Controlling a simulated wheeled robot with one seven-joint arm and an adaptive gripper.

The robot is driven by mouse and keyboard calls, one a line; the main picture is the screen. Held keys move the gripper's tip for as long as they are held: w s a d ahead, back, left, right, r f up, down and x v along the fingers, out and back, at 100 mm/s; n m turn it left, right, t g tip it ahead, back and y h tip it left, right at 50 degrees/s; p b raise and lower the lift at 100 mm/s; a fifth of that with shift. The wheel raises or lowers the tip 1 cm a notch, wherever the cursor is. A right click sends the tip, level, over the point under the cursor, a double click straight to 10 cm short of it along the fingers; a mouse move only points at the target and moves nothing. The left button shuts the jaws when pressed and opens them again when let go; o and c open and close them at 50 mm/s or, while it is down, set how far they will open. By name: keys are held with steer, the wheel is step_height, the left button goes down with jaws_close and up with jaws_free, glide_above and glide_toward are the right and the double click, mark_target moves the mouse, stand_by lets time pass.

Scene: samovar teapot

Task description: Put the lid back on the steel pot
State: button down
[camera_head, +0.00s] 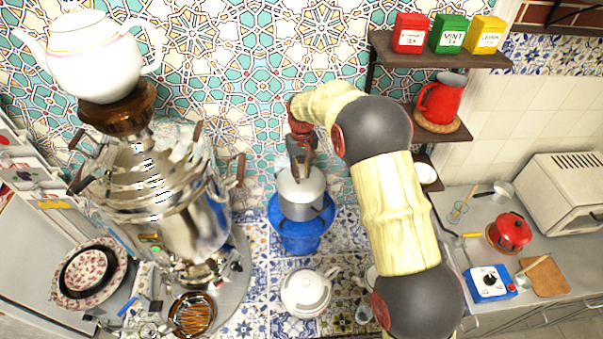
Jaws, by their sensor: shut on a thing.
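The steel pot (300,211) stands on a blue stand (292,240) near the tiled wall, at the middle of the view. My gripper (300,172) is above the pot, pointing down, shut on what appears to be the pot's lid (291,186). The lid is over the pot's mouth. I cannot tell whether it touches the rim or hovers just above it. The fingers hide the lid's knob and part of its top.
A large samovar (165,215) with a white teapot (90,58) on top stands left. A smaller white teapot (305,292) is in front of the blue stand. Shelves (440,50) with tea tins and a red jug (442,100) are right, behind my arm.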

steer(key=c, duration=1.6)
jaws_free()
steer(key=shift+o, duration=0.3)
steer(key=o, duration=0.4)
steer(key=shift+o, duration=0.3)
steer(key=shift+r, duration=0.1)
steer(key=shift+r+p, duration=1.65)
steer(key=shift+r, duration=1.75)
steer(key=shift+c, duration=0.3)
